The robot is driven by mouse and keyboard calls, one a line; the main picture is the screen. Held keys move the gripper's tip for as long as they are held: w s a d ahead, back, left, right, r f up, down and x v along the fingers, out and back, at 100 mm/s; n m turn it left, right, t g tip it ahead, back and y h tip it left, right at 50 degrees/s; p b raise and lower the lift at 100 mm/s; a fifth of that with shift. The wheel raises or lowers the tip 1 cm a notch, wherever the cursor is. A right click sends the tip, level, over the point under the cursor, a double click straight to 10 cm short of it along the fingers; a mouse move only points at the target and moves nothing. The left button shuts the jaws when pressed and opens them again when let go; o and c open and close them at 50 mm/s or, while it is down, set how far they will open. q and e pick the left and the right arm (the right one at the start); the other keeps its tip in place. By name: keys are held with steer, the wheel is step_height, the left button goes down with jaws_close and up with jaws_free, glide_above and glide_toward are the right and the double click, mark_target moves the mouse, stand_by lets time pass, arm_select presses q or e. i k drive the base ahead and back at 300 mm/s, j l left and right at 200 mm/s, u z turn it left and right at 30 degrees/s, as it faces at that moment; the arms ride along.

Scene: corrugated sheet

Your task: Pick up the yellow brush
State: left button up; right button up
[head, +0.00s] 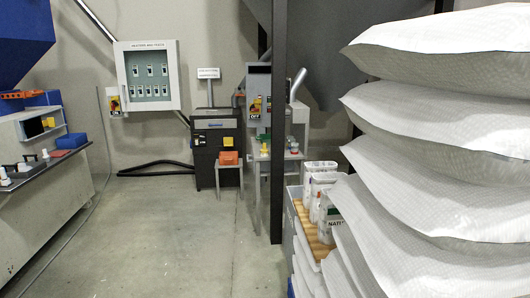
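I cannot make out a yellow brush for certain in the head view. A small yellow item (264,147) sits on the grey machine stand at the back centre, beside a green item; it is too small to tell what it is. Neither of my grippers shows in this view.
Stacked white sacks (440,110) fill the right side. Left of them, white containers (320,190) stand on a wooden surface. A dark post (278,120) rises mid-view. A machine with a dark counter (50,165) is at left. The grey floor (180,240) between is clear.

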mark_target(264, 151)
steer(key=i+j+u, duration=0.35)
steer(key=i, duration=0.7)
steer(key=i+u, duration=0.35)
steer(key=i, duration=0.75)
steer(key=i+z, duration=0.25)
steer(key=i, duration=0.2)
steer(key=i+j+z, duration=0.2)
steer(key=i, duration=0.3)
steer(key=i+j+z, duration=0.25)
steer(key=i, duration=0.2)
steer(key=i+j+z, duration=0.2)
steer(key=i, duration=0.25)
steer(key=j, duration=0.1)
